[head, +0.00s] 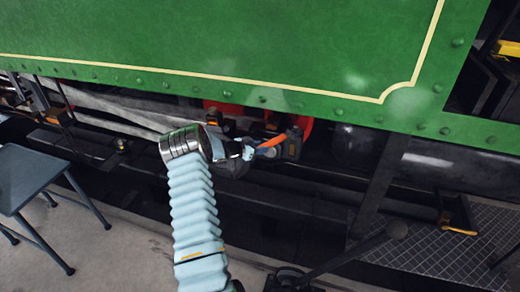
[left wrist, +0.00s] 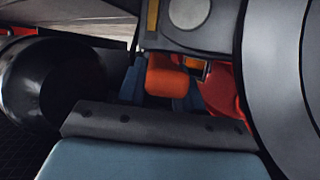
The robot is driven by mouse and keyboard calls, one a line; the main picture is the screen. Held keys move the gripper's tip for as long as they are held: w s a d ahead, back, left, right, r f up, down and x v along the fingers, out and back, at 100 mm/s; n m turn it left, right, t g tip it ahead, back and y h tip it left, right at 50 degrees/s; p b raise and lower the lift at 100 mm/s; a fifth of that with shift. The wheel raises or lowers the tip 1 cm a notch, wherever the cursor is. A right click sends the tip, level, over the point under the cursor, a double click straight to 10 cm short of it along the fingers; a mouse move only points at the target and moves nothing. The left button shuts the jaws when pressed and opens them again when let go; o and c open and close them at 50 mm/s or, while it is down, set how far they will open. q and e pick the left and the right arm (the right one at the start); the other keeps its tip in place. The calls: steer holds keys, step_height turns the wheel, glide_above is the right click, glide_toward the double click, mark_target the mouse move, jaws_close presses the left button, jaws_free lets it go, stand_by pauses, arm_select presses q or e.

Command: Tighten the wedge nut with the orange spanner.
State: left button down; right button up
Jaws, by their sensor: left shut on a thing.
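The orange spanner (head: 272,142) is under the green side panel, in front of red parts. My left gripper (head: 256,152) reaches in from below and is shut on it. In the left wrist view the spanner's rounded orange end (left wrist: 172,82) shows between the blue fingers. The wedge nut cannot be made out; I cannot tell whether the spanner's head is on it. My right gripper is not in view.
The green side panel (head: 220,50) overhangs the work area closely. Red parts (head: 228,112) and dark frame members crowd around the gripper. A blue-grey stool (head: 35,178) stands at left on the concrete floor. A chequered step (head: 440,255) is at right.

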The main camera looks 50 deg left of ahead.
arm_select(q)
steer(key=shift+d, duration=0.3)
steer(key=s, duration=0.7)
steer(key=shift+r+p, duration=0.2)
steer(key=shift+p, duration=0.1)
steer(key=shift+d, duration=0.1)
stand_by(0.6)
steer(key=d+n+y+b, duration=0.1)
steer(key=d+b, duration=0.1)
steer(key=d+n+y+b, duration=0.1)
steer(key=d+b, duration=0.1)
steer(key=b, duration=0.1)
steer(key=shift+w+d+f+y, duration=0.1)
steer(key=shift+w+d+y, duration=0.1)
steer(key=shift+y, duration=0.1)
